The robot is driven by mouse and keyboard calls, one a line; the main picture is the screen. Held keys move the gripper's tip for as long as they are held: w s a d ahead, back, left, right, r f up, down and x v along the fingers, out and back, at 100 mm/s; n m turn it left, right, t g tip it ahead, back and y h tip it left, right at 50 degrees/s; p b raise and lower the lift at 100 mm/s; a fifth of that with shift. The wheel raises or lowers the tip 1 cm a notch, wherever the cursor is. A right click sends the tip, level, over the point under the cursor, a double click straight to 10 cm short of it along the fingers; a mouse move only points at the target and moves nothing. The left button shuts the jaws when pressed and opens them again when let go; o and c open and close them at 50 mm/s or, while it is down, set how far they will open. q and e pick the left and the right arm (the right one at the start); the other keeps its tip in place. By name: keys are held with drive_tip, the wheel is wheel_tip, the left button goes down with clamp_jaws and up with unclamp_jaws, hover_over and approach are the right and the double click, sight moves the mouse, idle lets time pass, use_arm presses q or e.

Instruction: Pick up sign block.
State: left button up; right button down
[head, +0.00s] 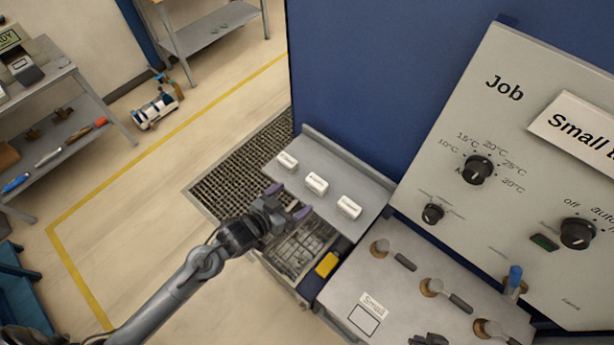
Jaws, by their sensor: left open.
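Three small white sign blocks with dark lettering stand in a row on a grey ledge (330,160): a far-left block (287,160), a middle block (317,182) and a near-right block (349,207). Their lettering is too small to read. My left gripper (289,201) is open and empty, its purple-tipped fingers at the ledge's front edge, on the near side of the blocks. It appears apart from all three blocks. My right gripper does not show clearly.
Below the ledge is an open tray with a wire grid (303,243) and a yellow piece (327,264). A grey panel with levers (437,288) is at lower right, beside an upright panel with knobs (477,170). A dark shape at the bottom edge is unclear.

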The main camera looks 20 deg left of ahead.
sight(317, 182)
use_arm(q)
drive_tip(key=x, duration=0.5)
drive_tip(key=shift+w+d+r, duration=0.1)
drive_tip(key=shift+w+d, duration=0.2)
drive_tip(key=shift+x, duration=3.15)
drive_tip(key=shift+r, duration=0.1)
drive_tip(key=shift+c, duration=0.2)
drive_tip(key=c, duration=1)
drive_tip(key=shift+r, duration=0.1)
drive_tip(key=shift+c, duration=0.2)
